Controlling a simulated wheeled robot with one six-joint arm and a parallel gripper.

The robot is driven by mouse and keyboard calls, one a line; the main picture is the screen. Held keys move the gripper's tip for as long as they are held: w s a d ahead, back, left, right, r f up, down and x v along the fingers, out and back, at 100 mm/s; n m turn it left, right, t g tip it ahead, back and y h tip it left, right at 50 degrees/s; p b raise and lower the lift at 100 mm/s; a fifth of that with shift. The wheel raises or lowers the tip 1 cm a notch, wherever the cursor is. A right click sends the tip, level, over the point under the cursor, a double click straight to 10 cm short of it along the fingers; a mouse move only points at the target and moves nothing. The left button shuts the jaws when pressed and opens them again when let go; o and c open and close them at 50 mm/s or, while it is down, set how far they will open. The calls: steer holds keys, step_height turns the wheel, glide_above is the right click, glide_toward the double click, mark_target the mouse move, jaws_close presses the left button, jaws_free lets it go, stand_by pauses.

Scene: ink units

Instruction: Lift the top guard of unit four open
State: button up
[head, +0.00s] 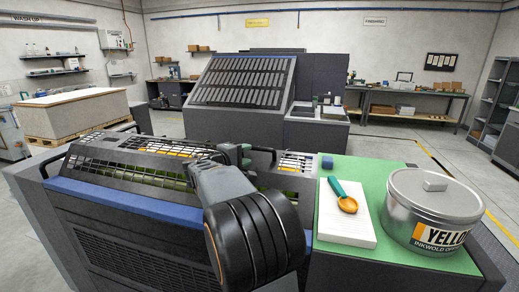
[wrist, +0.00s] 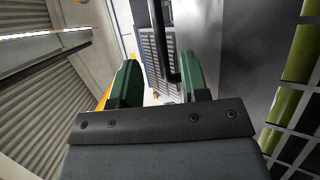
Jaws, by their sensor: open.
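The near ink unit (head: 130,235) is dark with a blue front edge; I see no unit number on it. Its black grid top guard (head: 125,170) lies over yellow-green rollers and looks down. My gripper (head: 236,153) is above the right part of this guard, partly hidden by my own wrist. In the wrist view my gripper (wrist: 161,82) has its two green fingers apart. A black bar (wrist: 166,42), seemingly a handle, runs into the space between them, closer to the right finger; I cannot tell whether they touch. Guard grid and green rollers (wrist: 302,58) show at the right edge.
Right of the guard, a green top (head: 400,172) carries a yellow-ink tin (head: 432,210), a white pad (head: 345,225), an orange-and-green scoop (head: 345,198) and a blue block (head: 326,161). Another large dark machine (head: 240,90) stands behind. A pallet stack (head: 75,112) is at left.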

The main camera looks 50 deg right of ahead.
mark_target(258, 150)
steer(key=d, duration=0.2)
steer(key=d+p, duration=0.1)
steer(key=d, duration=0.2)
steer(key=d+f, duration=0.1)
steer(key=d, duration=0.1)
steer(key=shift+w+d, duration=0.3)
steer(key=shift+d, duration=0.1)
jaws_close()
